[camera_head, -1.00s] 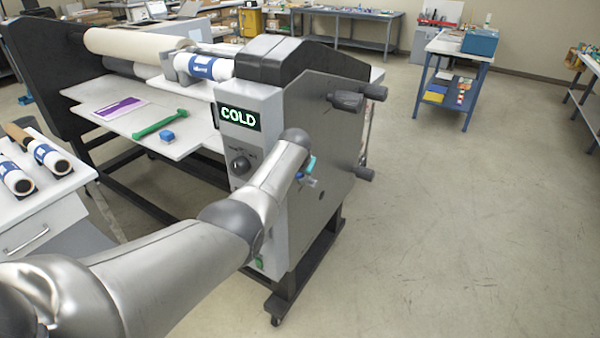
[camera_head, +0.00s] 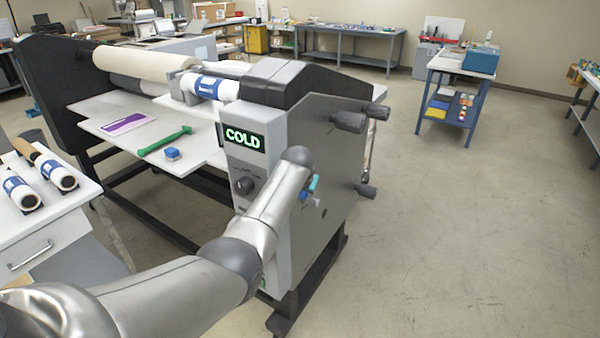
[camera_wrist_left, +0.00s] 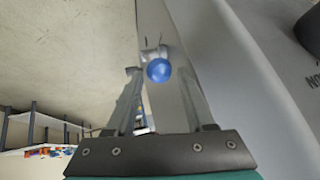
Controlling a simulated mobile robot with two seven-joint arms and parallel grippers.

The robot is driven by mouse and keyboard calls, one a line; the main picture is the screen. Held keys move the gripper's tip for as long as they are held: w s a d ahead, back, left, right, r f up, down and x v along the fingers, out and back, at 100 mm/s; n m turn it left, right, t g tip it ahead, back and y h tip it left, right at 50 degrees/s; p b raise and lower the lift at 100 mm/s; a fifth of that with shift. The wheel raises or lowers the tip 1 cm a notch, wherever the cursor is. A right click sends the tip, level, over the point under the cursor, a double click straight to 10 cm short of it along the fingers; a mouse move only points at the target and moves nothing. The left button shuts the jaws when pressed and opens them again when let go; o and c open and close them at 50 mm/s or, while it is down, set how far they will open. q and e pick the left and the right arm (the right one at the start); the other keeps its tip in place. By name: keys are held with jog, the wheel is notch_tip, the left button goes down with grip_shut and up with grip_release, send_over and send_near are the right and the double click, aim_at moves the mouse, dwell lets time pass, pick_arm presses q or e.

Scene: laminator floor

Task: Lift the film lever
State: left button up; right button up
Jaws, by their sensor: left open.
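The film lever appears to be the part with a round blue knob (camera_wrist_left: 158,70) on a short metal stem, standing out from the grey side panel in the left wrist view. My left gripper (camera_wrist_left: 160,78) is open, and the knob shows between its two fingers. I cannot tell whether either finger touches it. In the head view my left gripper (camera_head: 312,190) is small and partly hidden by my wrist, against the side of the laminator (camera_head: 330,165). The lever is not clear there. My right gripper is not in view.
The laminator's front panel shows a lit COLD display (camera_head: 244,138) and a black dial (camera_head: 243,187). Dark knobs (camera_head: 348,122) stick out of its side. A white side table (camera_head: 60,215) holds film rolls at left. The floor to the right is open.

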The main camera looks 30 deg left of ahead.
pick_arm(q)
jog(key=p+v, duration=0.1)
jog(key=v, duration=1.1)
jog(key=shift+s+r, duration=0.25)
jog(key=shift+f, duration=0.15)
jog(key=s+d+f+m+g+b, duration=0.1)
jog(key=s+f+b, duration=0.2)
jog(key=f, duration=0.9)
jog(key=s+d+f+h+b, duration=0.1)
jog(key=s+d+f+b, duration=0.15)
jog(key=f, duration=0.85)
jog(key=s+f+m+g+b, duration=0.1)
jog(key=s+f+b, duration=0.25)
jog(key=f, duration=0.85)
jog(key=s+d+f+g+b, duration=0.25)
jog(key=s+f+b, duration=0.25)
jog(key=s+f, duration=1.3)
jog(key=s+d+f+b, duration=0.1)
jog(key=s+f+b, duration=0.1)
jog(key=s+f, duration=0.3)
jog(key=s+d+f+g+h+b, duration=0.1)
jog(key=s+f, duration=0.5)
jog(key=s, duration=0.6)
jog(key=s+d+f+m+b, duration=0.1)
jog(key=s+d+f+b, duration=0.1)
jog(key=s+f, duration=0.3)
jog(key=s+b, duration=0.1)
jog(key=s, duration=0.2)
jog(key=shift+s+f+h, duration=0.2)
jog(key=shift+f+h, duration=0.2)
